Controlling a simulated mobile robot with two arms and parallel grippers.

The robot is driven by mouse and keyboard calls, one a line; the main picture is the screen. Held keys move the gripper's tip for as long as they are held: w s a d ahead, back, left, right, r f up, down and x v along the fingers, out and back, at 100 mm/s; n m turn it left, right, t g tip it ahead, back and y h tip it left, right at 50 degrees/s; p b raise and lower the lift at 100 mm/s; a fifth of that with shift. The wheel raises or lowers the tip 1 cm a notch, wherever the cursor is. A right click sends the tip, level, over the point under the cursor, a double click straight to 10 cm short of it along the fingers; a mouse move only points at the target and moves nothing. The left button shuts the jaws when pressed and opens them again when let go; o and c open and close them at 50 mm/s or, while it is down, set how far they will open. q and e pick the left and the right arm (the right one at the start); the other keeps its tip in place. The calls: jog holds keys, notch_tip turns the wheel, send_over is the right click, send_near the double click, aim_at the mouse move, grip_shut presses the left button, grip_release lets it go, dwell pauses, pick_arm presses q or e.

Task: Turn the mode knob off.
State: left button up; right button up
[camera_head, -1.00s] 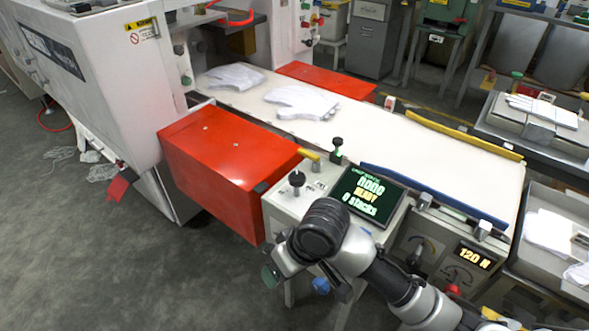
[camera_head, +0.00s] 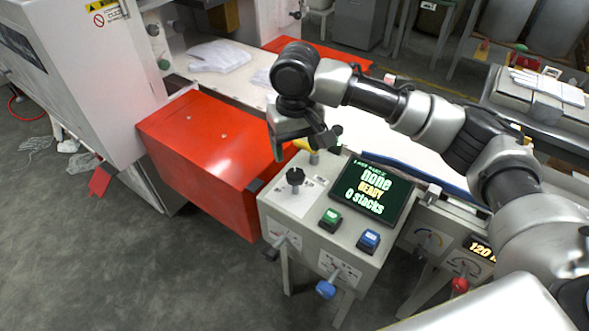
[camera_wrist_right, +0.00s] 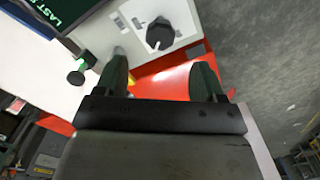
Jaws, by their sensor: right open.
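The mode knob, likely the black knob (camera_head: 295,176) on a white plate, sits at the back left of the grey control box (camera_head: 318,242). It also shows in the right wrist view as a black knob (camera_wrist_right: 160,33), beyond my fingertips and roughly midway between them. My right gripper (camera_head: 303,139) is above and behind the knob, apart from it. In the right wrist view its two green fingers (camera_wrist_right: 160,76) are spread with nothing between them. The knob's pointer setting is too small to read. My left gripper is not in view.
A screen (camera_head: 372,194) reading "READY" stands beside the knob. Green (camera_head: 331,220) and blue (camera_head: 368,241) buttons are in front of it. A yellow handle (camera_head: 305,145) is behind the knob. A red cover (camera_head: 205,150) lies to the left. A white belt (camera_head: 225,80) runs behind.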

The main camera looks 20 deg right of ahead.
aim_at(296, 173)
notch_tip(296, 173, down, 8)
jog(key=shift+f+b, duration=0.15)
jog(key=shift+b, duration=0.25)
jog(key=c, duration=0.9)
